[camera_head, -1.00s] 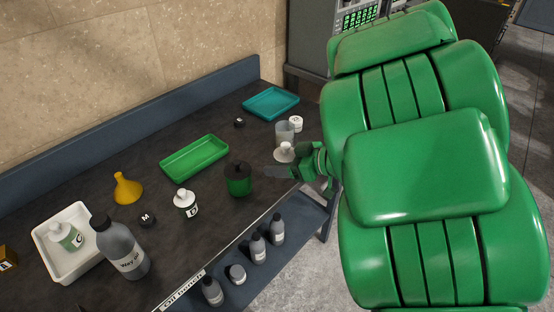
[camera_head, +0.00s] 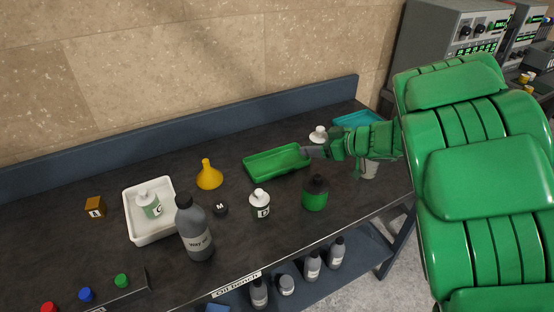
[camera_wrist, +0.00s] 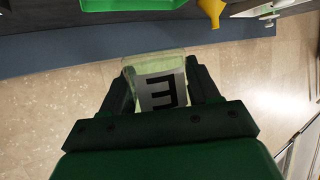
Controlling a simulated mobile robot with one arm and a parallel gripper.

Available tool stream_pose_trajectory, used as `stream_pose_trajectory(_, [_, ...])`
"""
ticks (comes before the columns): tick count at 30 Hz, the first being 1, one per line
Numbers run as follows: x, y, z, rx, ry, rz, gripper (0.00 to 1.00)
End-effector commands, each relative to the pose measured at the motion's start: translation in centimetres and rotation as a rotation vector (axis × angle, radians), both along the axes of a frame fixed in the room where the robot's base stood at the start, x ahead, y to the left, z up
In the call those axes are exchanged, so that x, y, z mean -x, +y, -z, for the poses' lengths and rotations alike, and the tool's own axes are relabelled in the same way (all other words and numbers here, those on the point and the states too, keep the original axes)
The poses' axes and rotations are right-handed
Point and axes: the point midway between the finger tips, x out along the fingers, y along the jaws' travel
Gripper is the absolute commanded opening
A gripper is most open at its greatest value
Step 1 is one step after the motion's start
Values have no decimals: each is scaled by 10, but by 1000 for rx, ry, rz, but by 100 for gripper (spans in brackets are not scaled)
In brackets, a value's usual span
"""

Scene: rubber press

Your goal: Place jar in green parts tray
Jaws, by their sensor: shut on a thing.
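My gripper (camera_head: 318,150) is shut on a jar (camera_head: 319,134) with a white cap. In the wrist view the pale translucent jar (camera_wrist: 155,82) sits between both fingers, with a white label bearing a large black letter, apparently an E; its cap is hidden there. The green parts tray (camera_head: 264,166) is a shallow rectangle near the back of the bench. It looks empty, and its edge also shows in the wrist view (camera_wrist: 130,4). The gripper and jar appear at the tray's right end; I cannot tell the exact height above it.
A dark-topped green jar (camera_head: 315,195) and a white-capped bottle (camera_head: 260,206) stand in front of the tray. A yellow funnel (camera_head: 209,178) is to its left, a teal tray (camera_head: 352,119) to its right. A grey bottle (camera_head: 196,238) and white tray (camera_head: 137,220) stand further left.

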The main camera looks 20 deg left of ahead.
Motion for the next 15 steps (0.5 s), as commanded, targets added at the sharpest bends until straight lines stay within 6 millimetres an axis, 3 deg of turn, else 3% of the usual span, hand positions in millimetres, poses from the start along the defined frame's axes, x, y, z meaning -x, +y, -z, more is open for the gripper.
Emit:
stream_pose_trajectory(3, [-15, 39, -2, -9, -1, -39, 25])
stream_pose_trajectory(9, [-33, 91, -7, -24, -2, -76, 25])
stream_pose_trajectory(15, [-39, 119, -11, -35, -1, -94, 25])
